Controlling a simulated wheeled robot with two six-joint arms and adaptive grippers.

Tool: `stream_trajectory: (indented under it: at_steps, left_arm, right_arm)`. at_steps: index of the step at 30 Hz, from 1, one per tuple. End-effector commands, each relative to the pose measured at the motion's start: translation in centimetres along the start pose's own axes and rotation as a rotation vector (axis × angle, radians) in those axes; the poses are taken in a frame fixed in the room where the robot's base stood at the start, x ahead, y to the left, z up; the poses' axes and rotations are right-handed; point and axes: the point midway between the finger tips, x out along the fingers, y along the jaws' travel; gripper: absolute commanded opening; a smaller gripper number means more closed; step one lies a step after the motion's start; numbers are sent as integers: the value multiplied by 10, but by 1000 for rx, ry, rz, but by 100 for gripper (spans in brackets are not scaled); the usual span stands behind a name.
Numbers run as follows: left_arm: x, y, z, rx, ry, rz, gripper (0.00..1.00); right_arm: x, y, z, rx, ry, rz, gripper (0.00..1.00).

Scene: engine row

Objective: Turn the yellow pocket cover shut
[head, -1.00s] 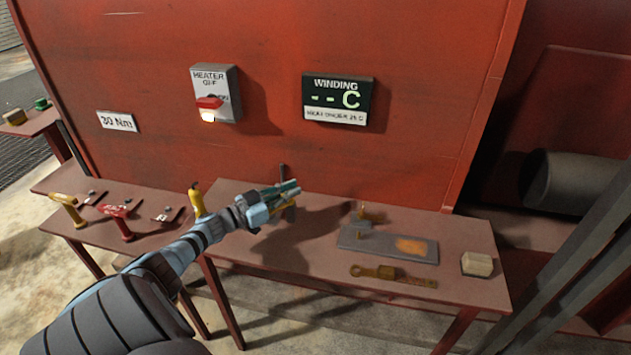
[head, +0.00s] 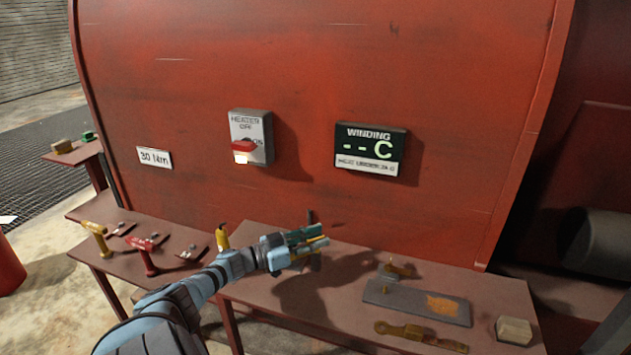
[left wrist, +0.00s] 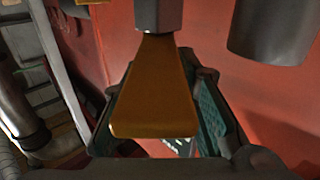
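My left gripper (head: 318,243) is over the left part of the long bench, near a dark upright post (head: 310,216). A yellow piece shows along its fingers in the head view. In the left wrist view this yellow piece (left wrist: 155,92) is a flared wedge on a grey faceted stem (left wrist: 158,15). It lies between the two teal-padded fingers of the left gripper (left wrist: 163,105), which stand apart. I cannot tell whether the pads press on it, or whether it is the pocket cover. My right gripper is not in view.
Yellow and red hand tools stand on the left bench (head: 82,208).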

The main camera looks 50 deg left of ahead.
Motion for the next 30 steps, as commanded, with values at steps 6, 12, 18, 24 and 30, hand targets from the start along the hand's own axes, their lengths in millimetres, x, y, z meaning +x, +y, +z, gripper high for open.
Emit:
stream_trajectory:
  at_steps: [6,12,18,24,30]
  left_arm:
    - [-6,0,1,1,-2,1,28]
    - [-51,0,2,0,-9,2,28]
    - [-103,0,2,-1,-6,0,28]
    - [-121,0,0,0,-1,-1,28]
    - [-121,-1,0,0,1,-1,24]
  right_arm:
    - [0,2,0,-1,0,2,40]
    - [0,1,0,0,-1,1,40]
    - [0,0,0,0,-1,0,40]
    - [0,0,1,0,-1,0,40]
    - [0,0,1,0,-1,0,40]
